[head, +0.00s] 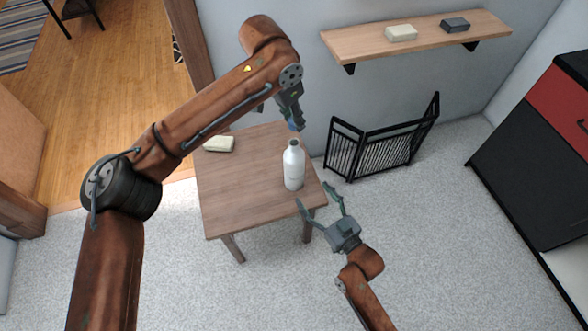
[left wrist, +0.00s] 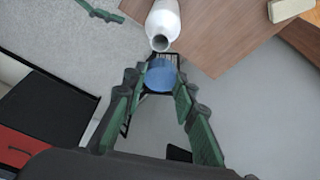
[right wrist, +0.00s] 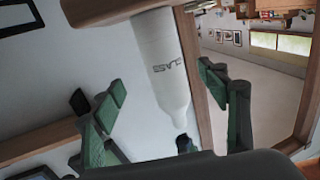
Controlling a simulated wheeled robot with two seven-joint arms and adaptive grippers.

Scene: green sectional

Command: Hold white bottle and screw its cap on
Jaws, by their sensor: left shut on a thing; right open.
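The white bottle (head: 293,168) stands upright and uncapped near the right edge of the small wooden table (head: 235,185). Its open mouth shows in the left wrist view (left wrist: 160,43). My left gripper (head: 294,115) is shut on the blue cap (left wrist: 160,76), which it holds above and just behind the bottle mouth, apart from it. My right gripper (head: 312,193) is open and empty, in front of the table's right corner. In the right wrist view the bottle (right wrist: 160,60), with dark lettering, appears between its spread fingers, but they do not touch it.
A pale block (head: 219,144) lies on the table's back left. A wall shelf (head: 425,42) with a pale block (head: 401,33) and a dark block (head: 455,25) hangs behind. A black folding screen (head: 375,150) stands right of the table.

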